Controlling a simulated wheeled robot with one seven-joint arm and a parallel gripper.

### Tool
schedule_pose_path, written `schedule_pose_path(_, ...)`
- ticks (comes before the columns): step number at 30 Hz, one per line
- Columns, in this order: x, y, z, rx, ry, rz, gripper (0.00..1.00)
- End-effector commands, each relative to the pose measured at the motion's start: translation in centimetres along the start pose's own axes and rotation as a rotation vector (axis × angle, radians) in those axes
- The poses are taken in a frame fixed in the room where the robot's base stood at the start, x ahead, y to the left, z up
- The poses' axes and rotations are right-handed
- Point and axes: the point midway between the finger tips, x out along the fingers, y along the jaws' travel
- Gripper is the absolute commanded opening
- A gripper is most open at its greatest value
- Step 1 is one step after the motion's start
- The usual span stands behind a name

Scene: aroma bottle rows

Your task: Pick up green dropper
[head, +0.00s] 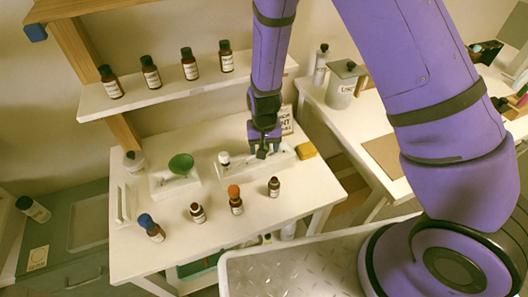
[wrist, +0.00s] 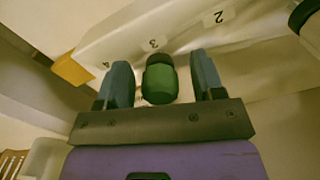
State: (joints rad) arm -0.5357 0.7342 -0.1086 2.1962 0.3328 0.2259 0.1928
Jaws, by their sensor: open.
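The green dropper (wrist: 159,82) shows in the wrist view, with a rounded green bulb and a darker top end, beside the tray mark "3". My gripper (wrist: 160,85) is open, with one blue-grey finger on each side of the dropper and a visible gap to each. In the head view my gripper (head: 264,152) is over the white numbered rack (head: 240,171) on the table. The green dropper cannot be made out there, behind the gripper.
A white-topped dropper (head: 223,158) stands at the rack's left, a yellow block (head: 306,150) at its right. In front are a blue-topped bottle (head: 152,228), an orange-topped bottle (head: 235,200) and other brown bottles. A shelf (head: 180,83) holds several bottles.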

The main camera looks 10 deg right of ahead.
Motion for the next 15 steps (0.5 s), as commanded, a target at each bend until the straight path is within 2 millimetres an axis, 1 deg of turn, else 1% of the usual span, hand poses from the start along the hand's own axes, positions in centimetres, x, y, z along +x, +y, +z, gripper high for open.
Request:
schedule_pose_path(3,-0.02,-0.01,-0.01,0.0,0.0,0.0,0.62)
schedule_pose_path(4,-0.02,-0.01,-0.01,0.0,0.0,0.0,0.59)
schedule_pose_path(5,-0.03,-0.01,-0.01,0.0,0.0,0.0,0.53)
schedule_pose_path(6,-0.03,-0.01,-0.01,0.0,0.0,0.0,0.43)
schedule_pose_path(8,-0.03,-0.01,-0.01,0.0,0.0,0.0,0.3)
schedule_pose_path(9,-0.03,-0.01,-0.01,0.0,0.0,0.0,0.26)
schedule_pose_path(15,-0.04,-0.01,-0.01,-0.001,0.0,0.0,0.26)
